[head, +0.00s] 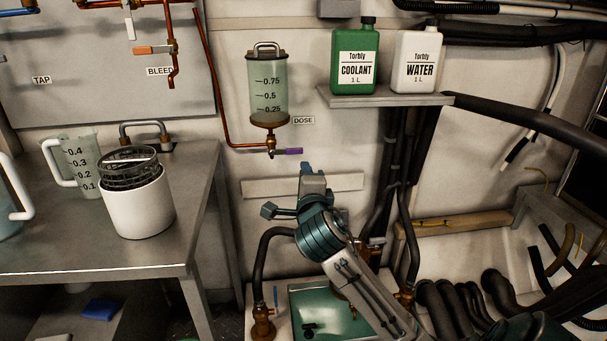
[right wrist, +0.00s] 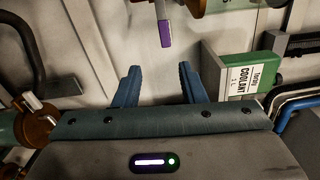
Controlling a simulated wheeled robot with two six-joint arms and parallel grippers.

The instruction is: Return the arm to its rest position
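My right arm comes in from the lower right in the head view. Its gripper (head: 291,191) is in front of the wall, below the purple-handled dose valve (head: 292,151) and apart from it. In the right wrist view the two fingers of the right gripper (right wrist: 157,84) stand wide apart with nothing between them. The purple handle also shows in the right wrist view (right wrist: 165,32), beyond the fingers. My left gripper is not in view.
A metal table (head: 110,255) at left holds a measuring jug (head: 83,165) and a white cup (head: 140,208) with a dark basket in it. A shelf (head: 385,98) holds a green coolant bottle (head: 355,60) and a white water bottle (head: 417,62). Hoses crowd the lower right.

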